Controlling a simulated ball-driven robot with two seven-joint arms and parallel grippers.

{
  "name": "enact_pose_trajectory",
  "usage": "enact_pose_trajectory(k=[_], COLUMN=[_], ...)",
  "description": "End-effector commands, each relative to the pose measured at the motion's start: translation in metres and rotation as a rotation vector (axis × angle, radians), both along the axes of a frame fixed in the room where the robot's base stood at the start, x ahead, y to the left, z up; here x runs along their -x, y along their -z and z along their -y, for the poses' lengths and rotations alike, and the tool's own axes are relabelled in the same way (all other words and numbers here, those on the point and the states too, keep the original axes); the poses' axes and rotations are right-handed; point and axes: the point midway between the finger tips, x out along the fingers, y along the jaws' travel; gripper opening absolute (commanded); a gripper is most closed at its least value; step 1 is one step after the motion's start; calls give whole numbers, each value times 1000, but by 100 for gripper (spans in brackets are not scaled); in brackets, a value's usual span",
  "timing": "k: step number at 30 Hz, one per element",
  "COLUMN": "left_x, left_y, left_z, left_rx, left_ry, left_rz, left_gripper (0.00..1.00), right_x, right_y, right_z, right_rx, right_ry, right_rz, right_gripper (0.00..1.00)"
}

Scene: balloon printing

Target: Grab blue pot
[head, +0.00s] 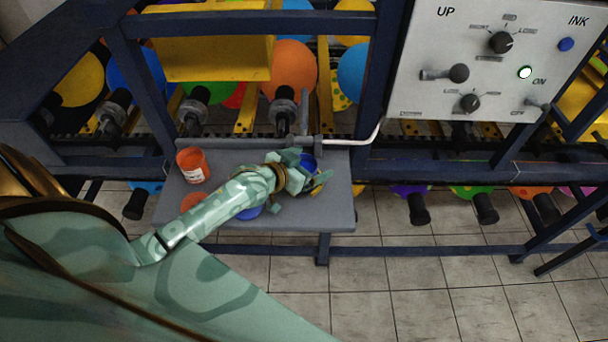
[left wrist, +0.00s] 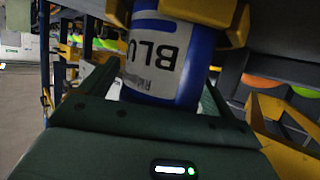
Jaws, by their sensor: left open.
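The blue pot (left wrist: 165,60) has a white label with upside-down "BLU" lettering in the left wrist view. It stands close in front of the wrist, between the yellow fingers of my left gripper (left wrist: 182,18). In the head view only a small part of the blue pot (head: 309,161) shows behind my left gripper (head: 312,175) at the right part of the grey shelf. The left gripper is open, with a finger on each side of the pot. I cannot tell whether the fingers touch it. My right gripper is not in view.
An orange pot (head: 193,166) stands at the left of the grey shelf (head: 338,205). Another orange item (head: 193,201) and a blue one (head: 249,212) are partly hidden by my left arm. A control panel (head: 490,60) and a dark blue frame (head: 150,90) stand behind.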

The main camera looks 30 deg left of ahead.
Motion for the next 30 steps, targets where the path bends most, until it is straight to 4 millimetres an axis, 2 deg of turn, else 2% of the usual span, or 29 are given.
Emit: enact_pose_trajectory(k=[5,6,11,12,23,29,30], left_x=[0,0,0,0,0,0,8], left_y=[0,0,0,0,-7,-38,-44], left_z=[0,0,0,0,0,1,6], left_rx=[0,0,0,0,1,0,2], left_ry=[0,0,0,0,0,0,2], left_rz=[0,0,0,0,2,4,1], left_gripper=[89,84,39,34,35,35,35], right_x=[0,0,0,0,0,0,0], right_y=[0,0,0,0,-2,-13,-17], right_z=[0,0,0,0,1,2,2], right_rx=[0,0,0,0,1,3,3], right_ry=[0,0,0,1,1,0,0], right_rz=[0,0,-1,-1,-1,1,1], right_gripper=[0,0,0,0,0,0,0])
